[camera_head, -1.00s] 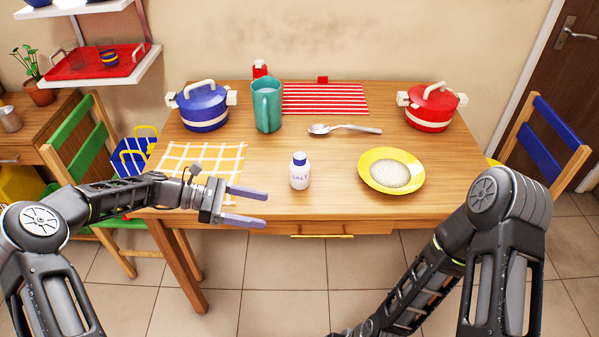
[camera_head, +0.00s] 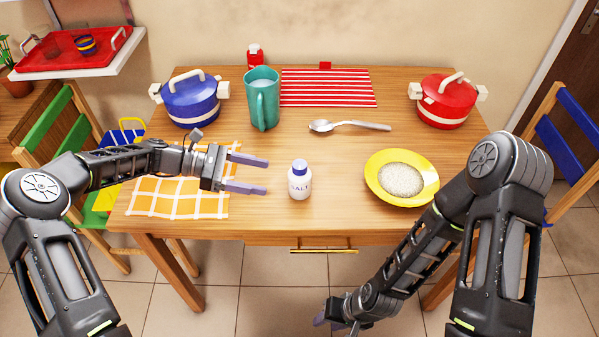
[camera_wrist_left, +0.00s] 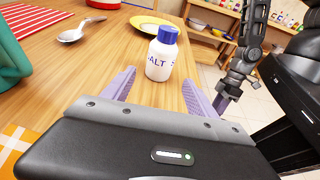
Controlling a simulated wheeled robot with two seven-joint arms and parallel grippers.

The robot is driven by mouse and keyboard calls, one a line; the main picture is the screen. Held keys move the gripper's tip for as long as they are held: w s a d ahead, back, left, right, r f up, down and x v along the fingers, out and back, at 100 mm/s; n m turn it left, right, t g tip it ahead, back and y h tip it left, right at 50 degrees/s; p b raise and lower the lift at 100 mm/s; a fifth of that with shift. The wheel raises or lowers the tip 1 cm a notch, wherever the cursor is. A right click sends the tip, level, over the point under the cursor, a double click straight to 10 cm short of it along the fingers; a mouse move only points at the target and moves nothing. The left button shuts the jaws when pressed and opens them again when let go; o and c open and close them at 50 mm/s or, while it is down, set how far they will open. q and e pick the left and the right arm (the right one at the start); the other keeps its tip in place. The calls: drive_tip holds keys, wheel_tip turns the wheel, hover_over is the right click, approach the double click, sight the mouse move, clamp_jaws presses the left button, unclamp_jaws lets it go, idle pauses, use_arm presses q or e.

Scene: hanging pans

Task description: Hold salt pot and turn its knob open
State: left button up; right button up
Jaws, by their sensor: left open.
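The salt pot (camera_head: 299,184) is a small white bottle with a blue cap and the letters "SALT". It stands upright on the wooden table near the front edge. My left gripper (camera_head: 267,175) is open and empty to its left, fingers pointing at it, a short gap apart. In the left wrist view the salt pot (camera_wrist_left: 161,58) stands ahead, between the lines of the two spread fingers (camera_wrist_left: 158,85). My right gripper (camera_head: 333,325) hangs low in front of the table, partly cut off by the lower picture edge; its jaw opening is unclear.
A yellow plate (camera_head: 429,190) of white grains lies right of the pot. A spoon (camera_head: 350,126), teal jug (camera_head: 262,100), blue pot (camera_head: 192,103) and red pot (camera_head: 445,102) stand behind. A checked cloth (camera_head: 150,199) lies under my left wrist. The table around the salt pot is clear.

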sight(295, 183)
use_arm(q)
drive_tip(key=shift+d+f, duration=0.1)
drive_tip(key=shift+b+x, duration=1.05)
drive_tip(key=shift+x, duration=3.85)
drive_tip(key=c, duration=1.3)
drive_tip(key=shift+o, duration=0.2)
